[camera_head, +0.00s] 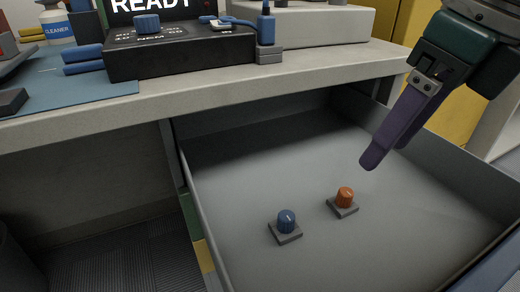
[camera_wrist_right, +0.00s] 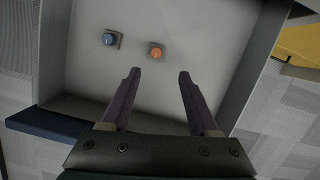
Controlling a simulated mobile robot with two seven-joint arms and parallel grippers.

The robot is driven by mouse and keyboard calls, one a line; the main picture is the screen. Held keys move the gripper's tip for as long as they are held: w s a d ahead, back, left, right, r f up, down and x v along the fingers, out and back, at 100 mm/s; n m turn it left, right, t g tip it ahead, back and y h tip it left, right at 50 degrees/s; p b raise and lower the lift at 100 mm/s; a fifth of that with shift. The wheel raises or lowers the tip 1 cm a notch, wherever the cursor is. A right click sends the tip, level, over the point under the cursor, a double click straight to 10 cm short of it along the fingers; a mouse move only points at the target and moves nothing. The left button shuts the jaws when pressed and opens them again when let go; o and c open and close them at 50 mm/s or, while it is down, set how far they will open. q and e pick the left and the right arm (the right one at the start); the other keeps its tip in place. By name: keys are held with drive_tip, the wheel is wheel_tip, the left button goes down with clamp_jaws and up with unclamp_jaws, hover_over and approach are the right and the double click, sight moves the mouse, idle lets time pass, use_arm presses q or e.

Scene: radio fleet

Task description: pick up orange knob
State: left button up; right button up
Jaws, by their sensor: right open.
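The orange knob (camera_head: 345,196) sits upright on a small grey square base inside the open drawer (camera_head: 240,165). It also shows in the right wrist view (camera_wrist_right: 156,52), just beyond the fingertips and between their lines. My right gripper (camera_head: 371,160) is above the drawer, up and to the right of the orange knob, apart from it. In the right wrist view its two purple fingers (camera_wrist_right: 159,74) are spread with nothing between them. In the head view the fingers overlap, so they look like one. My left gripper is not in view.
A blue knob (camera_head: 287,221) on a like base stands left of the orange one in the drawer. The drawer walls rise around them; the rest of its floor is bare. The workbench (camera_head: 150,105) above holds a black device (camera_head: 180,50) with a READY screen.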

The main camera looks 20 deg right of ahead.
sight(347, 192)
drive_tip(key=b+x, duration=0.1)
drive_tip(key=x, duration=0.2)
drive_tip(key=b+x, duration=0.1)
drive_tip(key=x, duration=0.2)
drive_tip(key=b+x, duration=0.1)
drive_tip(key=x, duration=0.2)
drive_tip(key=shift+a+f, duration=0.15)
drive_tip(key=shift+a, duration=0.25)
clamp_jaws()
